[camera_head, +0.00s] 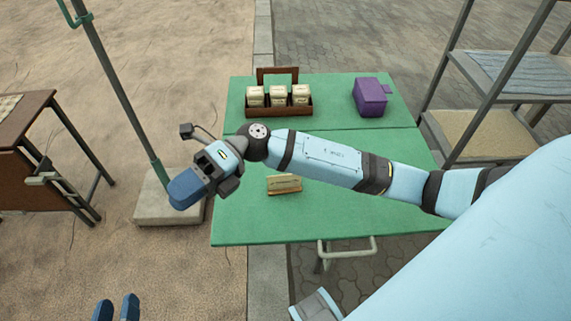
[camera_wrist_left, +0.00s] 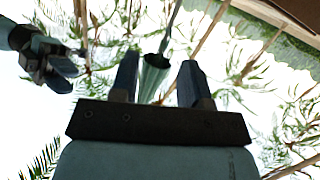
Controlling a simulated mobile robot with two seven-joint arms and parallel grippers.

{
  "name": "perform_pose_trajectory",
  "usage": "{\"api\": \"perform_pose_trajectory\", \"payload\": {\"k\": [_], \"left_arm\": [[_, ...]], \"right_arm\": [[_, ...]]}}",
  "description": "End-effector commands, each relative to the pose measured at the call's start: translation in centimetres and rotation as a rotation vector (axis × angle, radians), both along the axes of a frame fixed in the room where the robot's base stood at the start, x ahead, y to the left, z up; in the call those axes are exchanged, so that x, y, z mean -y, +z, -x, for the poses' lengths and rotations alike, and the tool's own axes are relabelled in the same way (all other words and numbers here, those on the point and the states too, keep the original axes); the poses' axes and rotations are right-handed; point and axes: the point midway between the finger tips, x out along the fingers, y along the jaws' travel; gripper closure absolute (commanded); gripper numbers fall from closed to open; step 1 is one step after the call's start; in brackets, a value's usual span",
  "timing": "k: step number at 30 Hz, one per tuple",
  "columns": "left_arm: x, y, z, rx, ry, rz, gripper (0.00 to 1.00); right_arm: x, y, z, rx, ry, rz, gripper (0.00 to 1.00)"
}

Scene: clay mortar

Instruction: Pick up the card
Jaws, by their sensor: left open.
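A cream card (camera_head: 285,183) with a brownish edge or holder sits on the green table (camera_head: 240,225), near its front and left of centre. Whether it stands or lies in a holder is too small to tell. My left gripper (camera_head: 117,303) is at the bottom left of the head view, low and away from the table. In the left wrist view it (camera_wrist_left: 159,62) is open, with nothing between its fingers. My right gripper (camera_head: 187,188) is left of the card, by the table's left edge, apart from the card; its fingers overlap, so its opening is hidden.
A brown wooden carrier (camera_head: 279,111) with several cream boxes and a purple box (camera_head: 370,97) stand at the table's back. A green pole (camera_head: 120,85) on a concrete base rises left of the table. Metal shelves (camera_head: 500,75) stand at right. My right arm crosses above the table.

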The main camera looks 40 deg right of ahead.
Motion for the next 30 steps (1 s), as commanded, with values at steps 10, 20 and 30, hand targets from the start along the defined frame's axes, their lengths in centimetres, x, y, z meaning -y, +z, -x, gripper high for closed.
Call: {"api": "perform_pose_trajectory", "payload": {"k": [10, 20, 30], "left_arm": [[1.9, -3.6, 0.3, 0.165, -0.057, 0.128, 0.57], [2.5, -3.5, 0.9, 0.233, -0.086, 0.189, 0.57], [2.7, -5.9, 0.8, 0.167, -0.107, 0.162, 0.57]], "right_arm": [[13.1, -13.2, -5.4, 0.627, 0.425, 0.978, 0.65], [23.6, -12.1, -9.4, 0.698, 0.482, 1.527, 0.65], [24.9, -17.5, -9.0, 0.692, 0.486, 1.553, 0.65]]}}
